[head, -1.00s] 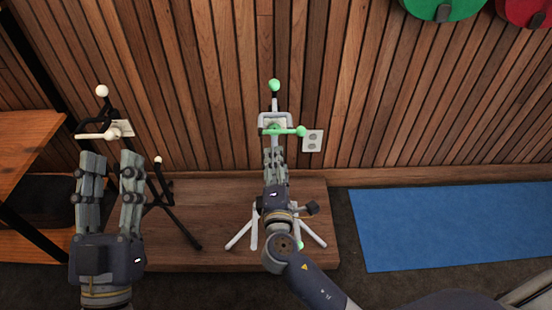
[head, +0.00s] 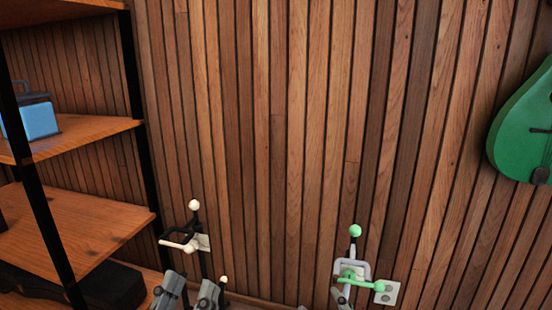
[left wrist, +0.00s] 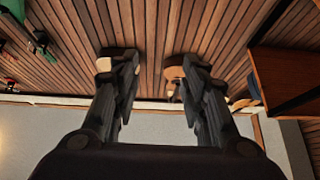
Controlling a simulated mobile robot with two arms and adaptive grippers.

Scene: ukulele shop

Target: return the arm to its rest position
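My left gripper (head: 189,296) is at the bottom edge of the head view, with only its fingertips showing. It is open, its two fingers well apart, as the left wrist view (left wrist: 155,75) also shows. I see nothing clasped between them. Only a small tip of my right gripper (head: 342,300) shows at the bottom edge, in front of the white-and-green stand; whether it is open or shut is hidden.
A black stand with cream tips (head: 178,245) is behind my left gripper. A white-and-green stand (head: 352,268) is beside a wall outlet (head: 387,292). Wooden shelves (head: 75,225) with a blue box (head: 40,118) are at left. A green ukulele (head: 522,130) hangs at right.

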